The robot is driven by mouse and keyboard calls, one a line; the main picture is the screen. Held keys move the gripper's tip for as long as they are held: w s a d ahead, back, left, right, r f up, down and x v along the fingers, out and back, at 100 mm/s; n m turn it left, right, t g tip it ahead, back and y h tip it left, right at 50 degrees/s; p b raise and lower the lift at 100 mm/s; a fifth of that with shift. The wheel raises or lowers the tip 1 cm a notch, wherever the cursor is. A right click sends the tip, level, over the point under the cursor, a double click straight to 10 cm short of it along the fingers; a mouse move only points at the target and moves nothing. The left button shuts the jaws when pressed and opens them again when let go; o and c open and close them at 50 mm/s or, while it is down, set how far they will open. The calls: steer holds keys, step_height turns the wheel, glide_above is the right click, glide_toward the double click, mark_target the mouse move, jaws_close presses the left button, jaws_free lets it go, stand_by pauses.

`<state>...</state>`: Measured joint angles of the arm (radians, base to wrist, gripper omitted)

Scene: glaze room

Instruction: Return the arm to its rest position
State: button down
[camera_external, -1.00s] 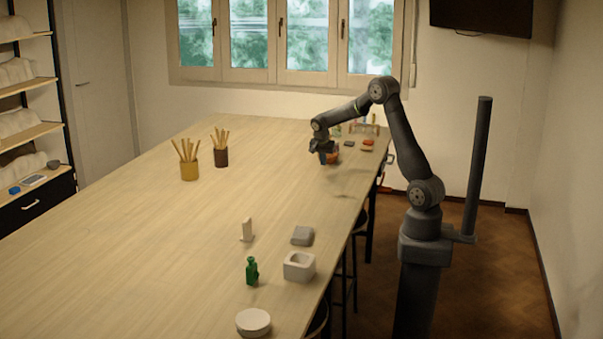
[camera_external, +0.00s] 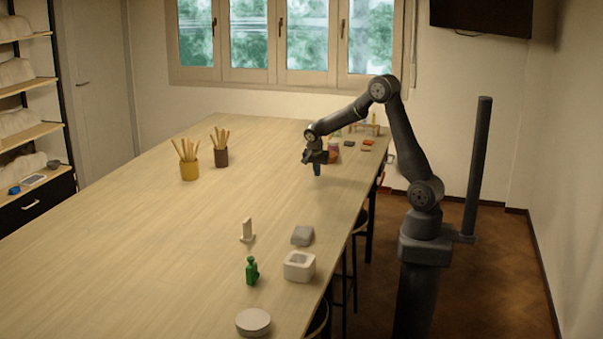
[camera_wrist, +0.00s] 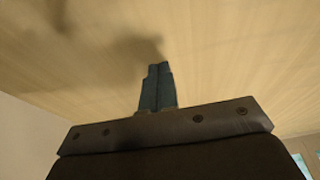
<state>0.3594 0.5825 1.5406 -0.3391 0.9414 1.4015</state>
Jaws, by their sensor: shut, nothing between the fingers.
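My gripper (camera_external: 317,170) hangs over the far right part of the long wooden table (camera_external: 150,240), fingers pointing down. My arm bends up and over from the right side of the table. A reddish jar (camera_external: 334,152) stands just behind my gripper, partly hidden by it.
A yellow pot (camera_external: 190,170) and a brown pot (camera_external: 221,157) hold sticks, left of my gripper. Nearer stand a green bottle (camera_external: 252,272), a white square dish (camera_external: 299,267), a grey block (camera_external: 302,236) and a round white disc (camera_external: 253,322). The table's middle is clear.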

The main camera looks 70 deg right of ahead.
mark_target(312, 184)
steer(key=a, duration=0.8)
steer(key=shift+a, duration=0.4)
steer(key=shift+a+r, duration=0.6)
steer(key=shift+a, duration=0.05)
step_height(312, 184, up, 10)
steer(key=s+n, duration=0.1)
steer(key=s, duration=0.1)
steer(key=shift+s+a+f+t, duration=0.15)
steer(key=shift+s+f+t, duration=0.1)
steer(key=shift+s+t, duration=0.1)
steer(key=c, duration=2.2)
jaws_free()
